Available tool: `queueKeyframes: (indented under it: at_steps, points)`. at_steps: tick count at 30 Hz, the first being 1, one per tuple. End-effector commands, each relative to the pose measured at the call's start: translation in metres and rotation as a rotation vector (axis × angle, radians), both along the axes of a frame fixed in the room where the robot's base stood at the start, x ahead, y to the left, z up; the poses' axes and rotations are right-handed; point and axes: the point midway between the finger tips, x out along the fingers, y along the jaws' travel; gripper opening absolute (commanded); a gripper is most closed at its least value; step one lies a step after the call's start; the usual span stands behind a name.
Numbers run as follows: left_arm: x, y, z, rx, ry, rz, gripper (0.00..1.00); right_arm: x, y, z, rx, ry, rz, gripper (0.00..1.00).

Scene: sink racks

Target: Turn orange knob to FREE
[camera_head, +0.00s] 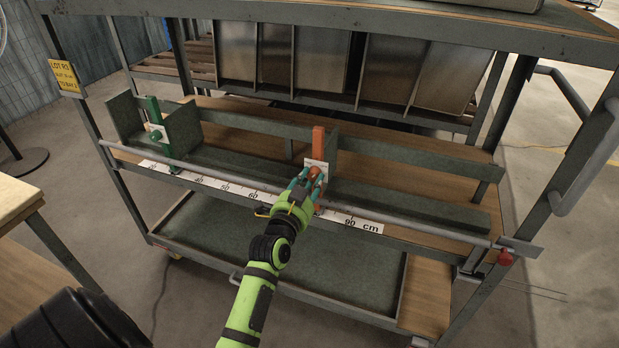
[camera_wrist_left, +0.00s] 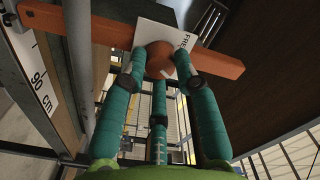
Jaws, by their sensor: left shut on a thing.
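The orange knob (camera_head: 315,172) sits low on the front of an orange upright bar (camera_head: 318,142) on the cart's middle shelf. In the left wrist view the knob (camera_wrist_left: 160,56) is round, in front of a white card (camera_wrist_left: 150,37) with "FREE" printed near its right edge. My left gripper (camera_head: 308,180) reaches in from below, with teal fingers shut around the knob. In the left wrist view the fingers of my left gripper (camera_wrist_left: 160,85) partly cover the knob, so its pointer is hard to read. My right gripper is not in view.
A green bar with a green knob (camera_head: 157,135) stands further left on the same shelf. A grey rail (camera_head: 200,170) and a ruler strip in cm (camera_head: 362,222) run along the shelf front. A red knob (camera_head: 505,258) sits at the right end.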

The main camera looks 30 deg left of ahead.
Motion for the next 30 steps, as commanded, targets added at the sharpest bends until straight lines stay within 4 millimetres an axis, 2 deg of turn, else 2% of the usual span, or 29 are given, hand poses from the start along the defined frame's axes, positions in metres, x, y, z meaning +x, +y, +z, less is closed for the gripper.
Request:
queueKeyframes:
  at_steps: [1, 12, 30]
  points:
    - [0.000, 0.000, 0.003, -0.038, -0.007, -0.001, 0.00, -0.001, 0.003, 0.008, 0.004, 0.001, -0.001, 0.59]
    - [0.000, 0.000, 0.003, -0.379, -0.089, 0.000, 0.00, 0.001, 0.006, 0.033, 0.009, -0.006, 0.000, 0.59]
    - [0.000, 0.000, 0.002, -0.933, -0.222, -0.001, 0.00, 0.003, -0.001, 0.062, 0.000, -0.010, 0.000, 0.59]
